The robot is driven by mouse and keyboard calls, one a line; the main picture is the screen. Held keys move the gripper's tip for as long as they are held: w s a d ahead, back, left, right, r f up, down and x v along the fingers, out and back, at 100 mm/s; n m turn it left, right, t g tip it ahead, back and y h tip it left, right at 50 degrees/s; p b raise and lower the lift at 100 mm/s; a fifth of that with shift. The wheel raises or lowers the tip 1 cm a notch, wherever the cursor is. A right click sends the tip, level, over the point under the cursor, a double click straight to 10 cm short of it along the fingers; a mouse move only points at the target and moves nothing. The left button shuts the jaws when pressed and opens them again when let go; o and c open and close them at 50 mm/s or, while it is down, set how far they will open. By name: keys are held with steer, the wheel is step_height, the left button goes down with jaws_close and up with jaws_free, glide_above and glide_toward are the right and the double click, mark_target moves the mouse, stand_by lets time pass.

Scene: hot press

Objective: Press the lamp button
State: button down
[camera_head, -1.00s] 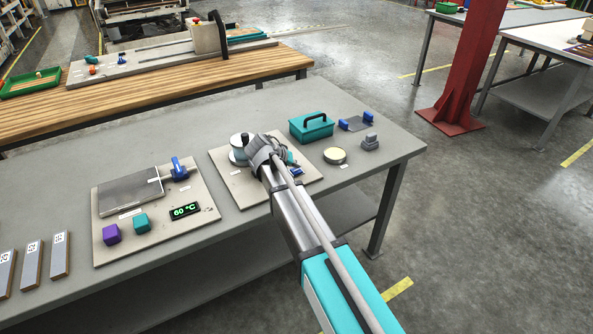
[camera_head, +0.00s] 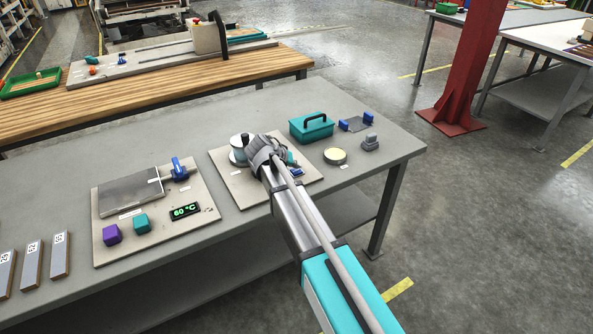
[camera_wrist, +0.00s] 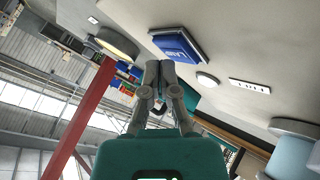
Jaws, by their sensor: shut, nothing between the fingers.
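The lamp button is a blue block with lettering that reads like "LAMP". It shows in the wrist view (camera_wrist: 178,45) on the light board and partly in the head view (camera_head: 297,172) beside my arm. My gripper (camera_wrist: 159,66) has its fingers together with nothing between them. In the wrist view the fingertips appear close to the button's edge, apart from its lettered face; I cannot tell if they touch. In the head view my wrist hides the fingers. A round cream disc, perhaps the lamp, (camera_head: 335,155) sits right of the board and also shows in the wrist view (camera_wrist: 118,43).
A teal box with a handle (camera_head: 311,127) stands behind. A grey stepped block (camera_head: 370,142) is at right. The left board carries a plate (camera_head: 130,193) and a green-lit display (camera_head: 185,211).

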mark_target(296, 171)
steer(key=shift+f, duration=0.15)
steer(key=shift+f+b, duration=0.3)
steer(key=shift+b, duration=0.15)
steer(key=shift+r, duration=0.1)
steer(key=shift+r+p, duration=0.4)
steer(key=shift+p, duration=0.1)
stand_by(0.4)
step_height(296, 171, up, 6)
steer(key=p, duration=0.6)
stand_by(0.6)
